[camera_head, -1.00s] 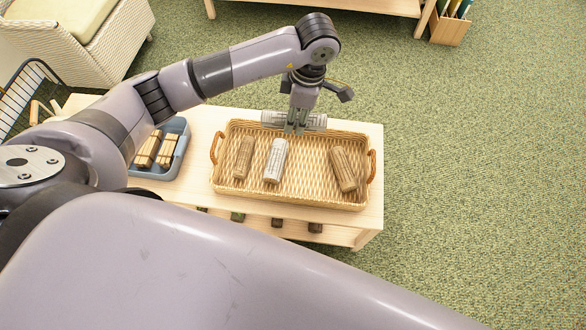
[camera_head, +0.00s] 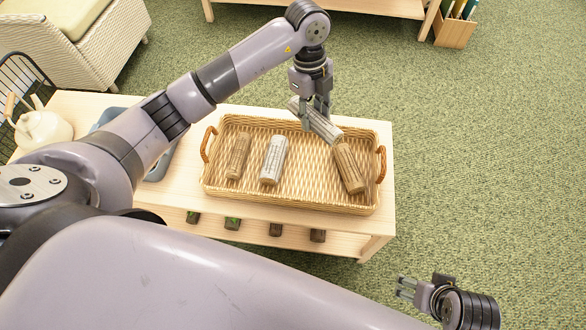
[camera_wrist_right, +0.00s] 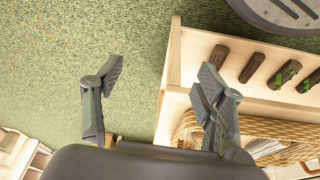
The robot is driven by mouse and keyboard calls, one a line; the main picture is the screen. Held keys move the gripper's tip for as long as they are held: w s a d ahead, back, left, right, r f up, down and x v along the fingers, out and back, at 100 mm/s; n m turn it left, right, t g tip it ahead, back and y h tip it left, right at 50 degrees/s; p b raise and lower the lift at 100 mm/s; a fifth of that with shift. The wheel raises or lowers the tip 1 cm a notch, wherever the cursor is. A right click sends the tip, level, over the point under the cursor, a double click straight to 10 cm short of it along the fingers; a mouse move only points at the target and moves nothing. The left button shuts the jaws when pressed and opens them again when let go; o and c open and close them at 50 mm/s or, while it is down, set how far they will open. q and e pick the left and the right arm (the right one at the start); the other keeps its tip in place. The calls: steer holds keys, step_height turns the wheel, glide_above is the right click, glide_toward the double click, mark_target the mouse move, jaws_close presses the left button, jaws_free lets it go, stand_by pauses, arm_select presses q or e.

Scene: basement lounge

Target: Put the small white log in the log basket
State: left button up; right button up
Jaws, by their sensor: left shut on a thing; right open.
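My left gripper (camera_head: 316,108) is shut on a pale grey-white log (camera_head: 325,127) and holds it tilted over the back of the wicker log basket (camera_head: 218,190). Its lower right end is close to the top of a brown log (camera_head: 349,168); I cannot tell whether they touch. A white log (camera_head: 273,160) lies in the middle of the basket, and a brown log (camera_head: 238,156) lies at its left. My right gripper (camera_head: 405,288) is open and empty, off the bench's front right; it also shows in the right wrist view (camera_wrist_right: 160,75).
The basket stands on a pale wooden bench (camera_head: 385,215). Several dark logs (camera_head: 275,229) lie on its lower shelf. A blue tray (camera_head: 110,114) is partly hidden behind my left arm, with a white kettle (camera_head: 42,130) further left. Green carpet (camera_head: 480,150) at right is clear.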

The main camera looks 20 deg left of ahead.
arm_select(q)
steer(key=n, duration=0.1)
steer(key=f+n, duration=0.1)
steer(key=n, duration=0.1)
steer(key=shift+w+d+t+b, duration=0.2)
steer(key=shift+t+b, duration=0.1)
steer(key=shift+b, duration=0.1)
steer(key=shift+f+n, duration=0.3)
steer(key=shift+f, duration=0.15)
steer(key=b, duration=0.3)
glide_above(312, 167)
step_height(312, 167, down, 8)
steer(key=f, duration=0.4)
steer(key=f+b, duration=0.1)
steer(key=f, duration=0.2)
steer(key=shift+a, duration=0.25)
step_height(312, 167, down, 4)
steer(key=shift+r+b, duration=0.1)
steer(key=shift+b, duration=0.65)
arm_select(e)
steer(key=w+a+r+t+y, duration=0.1)
steer(key=w+a+r+t, duration=0.1)
steer(key=w+r+t, duration=0.2)
steer(key=w+a+r+t+y, duration=0.1)
steer(key=w+r+t, duration=0.3)
steer(key=w, duration=0.4)
steer(key=shift+w+a+r+t, duration=0.3)
steer(key=shift+w+a+t, duration=0.1)
steer(key=shift+a, duration=0.4)
